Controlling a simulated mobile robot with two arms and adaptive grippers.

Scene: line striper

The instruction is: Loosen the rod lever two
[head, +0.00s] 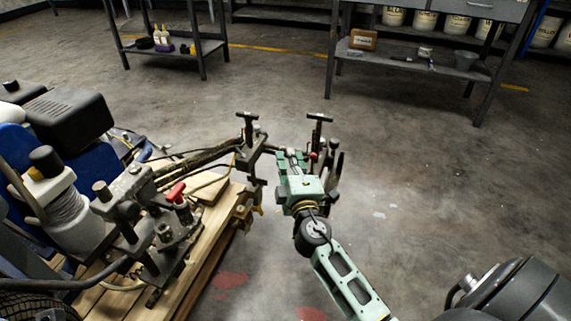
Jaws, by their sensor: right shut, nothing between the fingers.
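The line striper (135,215) stands at the left on wooden slats. A clamp rod with black T-shaped levers reaches out from its right side. One T-lever (247,118) stands upright at the rod's middle. Another T-lever (319,118) stands upright further right, just behind my right gripper. I cannot tell which of them is lever two. My right gripper (288,156) is pale green, shut and empty, and lies close to the rod between the two levers. It hides part of the rod and clamp; contact cannot be told. My left gripper is out of view.
A red knob (176,192) sits on the striper's near clamp. A metal shelf with bottles (162,38) stands at the back left. A workbench (430,75) with paint buckets behind it stands at the back right.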

